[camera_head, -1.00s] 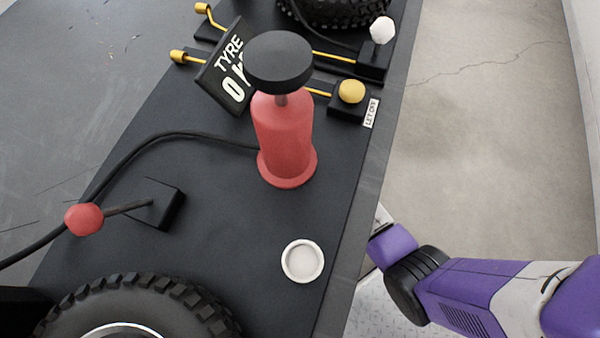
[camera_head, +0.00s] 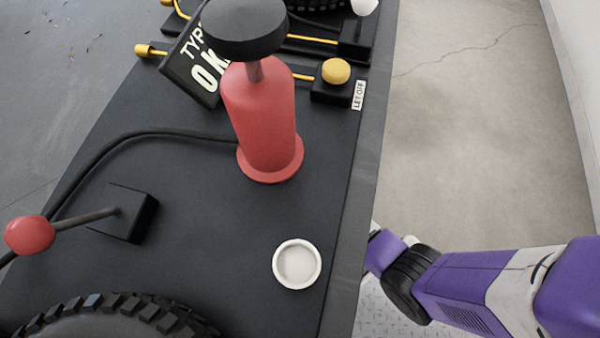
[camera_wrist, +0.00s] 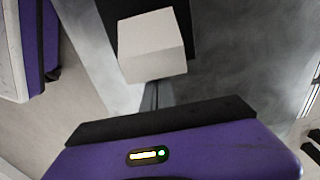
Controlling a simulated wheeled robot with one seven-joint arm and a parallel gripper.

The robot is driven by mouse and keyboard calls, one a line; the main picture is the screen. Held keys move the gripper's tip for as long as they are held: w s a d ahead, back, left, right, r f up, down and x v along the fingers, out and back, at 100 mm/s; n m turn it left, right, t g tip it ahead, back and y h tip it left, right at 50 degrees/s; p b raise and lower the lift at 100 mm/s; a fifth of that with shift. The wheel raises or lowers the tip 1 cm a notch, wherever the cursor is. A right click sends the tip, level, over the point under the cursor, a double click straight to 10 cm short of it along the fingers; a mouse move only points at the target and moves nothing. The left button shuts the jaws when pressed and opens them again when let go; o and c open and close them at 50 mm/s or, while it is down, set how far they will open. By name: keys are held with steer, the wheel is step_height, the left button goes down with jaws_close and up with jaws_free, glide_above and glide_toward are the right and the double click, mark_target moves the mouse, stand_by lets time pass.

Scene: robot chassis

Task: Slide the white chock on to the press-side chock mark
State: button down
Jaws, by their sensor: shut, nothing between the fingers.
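In the wrist view a white block (camera_wrist: 152,48), which looks like the white chock, stands just beyond my fingertips. Its near face and top show. My gripper (camera_wrist: 152,92) is shut, with two thin dark fingers pressed together and nothing between them. The fingertips end at the block's lower edge; I cannot tell whether they touch it. In the head view my purple arm comes in from the right and its end goes out of sight beyond the table edge. I see neither the chock nor the fingertips there. I cannot make out the press-side chock mark.
The dark table (camera_head: 200,225) carries a red plunger (camera_head: 260,120) with a black top, a white round dish (camera_head: 297,264), a red-knobbed lever (camera_head: 30,235), a yellow button (camera_head: 336,71), a sign (camera_head: 197,68) and a tyre (camera_head: 115,318). Pale floor (camera_head: 460,140) lies open to the right.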

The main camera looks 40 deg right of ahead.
steer(key=shift+s+a, duration=0.2)
steer(key=shift+s+a+r+p, duration=0.1)
steer(key=shift+s+a+p, duration=0.15)
steer(key=shift+p, duration=0.15)
steer(key=s+a+p, duration=0.1)
steer(key=a, duration=0.1)
steer(key=s+a+p, duration=0.2)
steer(key=shift+s+a, duration=0.1)
steer(key=shift+a, duration=0.15)
steer(key=shift+s+a, duration=0.15)
steer(key=shift+a, duration=0.1)
